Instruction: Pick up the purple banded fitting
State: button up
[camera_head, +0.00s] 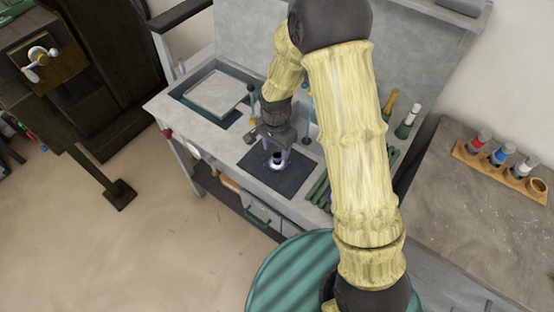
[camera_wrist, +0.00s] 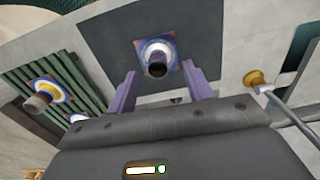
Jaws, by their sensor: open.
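The purple banded fitting (camera_head: 277,158) stands on a dark square mat (camera_head: 291,182) on the grey workbench. In the wrist view the fitting (camera_wrist: 157,62) shows a dark end, a pale ring and a square patterned base on the dark mat (camera_wrist: 197,30). My gripper (camera_head: 276,148) is above the fitting, pointing down. In the wrist view my gripper (camera_wrist: 159,72) is open, its two purple fingers apart. The fitting appears between and just beyond the fingertips. I cannot tell whether either finger touches it.
A green ribbed rack (camera_wrist: 62,66) with other ringed fittings (camera_wrist: 42,98) lies beside the mat. A rod with a yellow knob (camera_wrist: 254,78) stands on the other side. A shallow tray (camera_head: 216,92) sits at the bench's left. A wooden holder (camera_head: 496,170) with bottles is at right.

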aim_at(277, 155)
jog(key=shift+d+f+p, duration=0.15)
jog(key=shift+f+p, duration=0.25)
jog(key=shift+f, duration=1.95)
grip_shut()
jog(key=shift+r, duration=0.15)
notch_tip(277, 155, up, 10)
jog(key=shift+f+b, duration=0.1)
jog(key=shift+b, duration=0.3)
